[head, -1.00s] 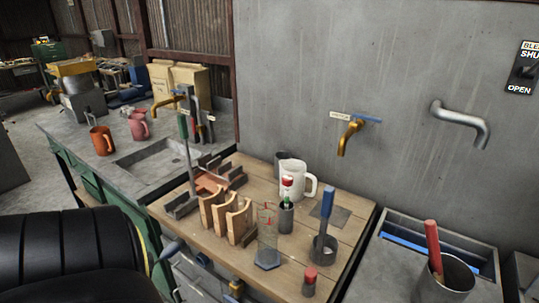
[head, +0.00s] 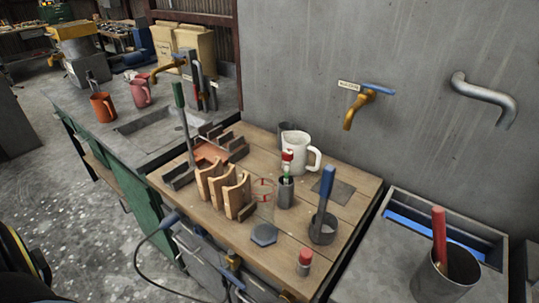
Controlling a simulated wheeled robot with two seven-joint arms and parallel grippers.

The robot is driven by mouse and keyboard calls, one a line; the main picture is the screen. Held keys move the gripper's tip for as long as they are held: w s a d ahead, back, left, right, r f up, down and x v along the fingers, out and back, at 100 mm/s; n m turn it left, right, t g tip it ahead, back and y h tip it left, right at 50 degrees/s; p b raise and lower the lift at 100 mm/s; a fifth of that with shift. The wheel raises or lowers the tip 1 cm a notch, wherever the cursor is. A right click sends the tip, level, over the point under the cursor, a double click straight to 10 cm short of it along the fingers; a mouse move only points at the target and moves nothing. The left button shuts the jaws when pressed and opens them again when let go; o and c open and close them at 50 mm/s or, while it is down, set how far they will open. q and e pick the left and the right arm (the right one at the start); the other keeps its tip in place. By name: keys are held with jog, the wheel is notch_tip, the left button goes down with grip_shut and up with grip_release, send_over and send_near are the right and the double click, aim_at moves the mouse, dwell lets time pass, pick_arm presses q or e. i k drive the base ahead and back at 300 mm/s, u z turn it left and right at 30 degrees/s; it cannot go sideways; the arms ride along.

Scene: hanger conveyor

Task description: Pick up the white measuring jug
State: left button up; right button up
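The white measuring jug (head: 296,152) stands upright on the wooden bench top near the grey wall. Its handle points right. A small holder with a red-and-green item stands in front of it and hides part of its lower front. Neither of my grippers shows in the head view, so nothing is seen touching the jug.
Wooden racks (head: 224,190), a clear cylinder with a hexagonal base (head: 264,234), a blue-handled tool in a cup (head: 323,229) and a red-capped bottle (head: 304,262) crowd the bench (head: 345,205). A brass tap (head: 360,104) sticks out above. A metal bucket (head: 440,277) stands right.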

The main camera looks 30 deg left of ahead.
aim_at(299, 141)
jog(key=z, duration=2.15)
jog(key=k, duration=1.6)
jog(key=u, duration=1.5)
jog(key=i, duration=0.45)
jog(key=z, duration=0.05)
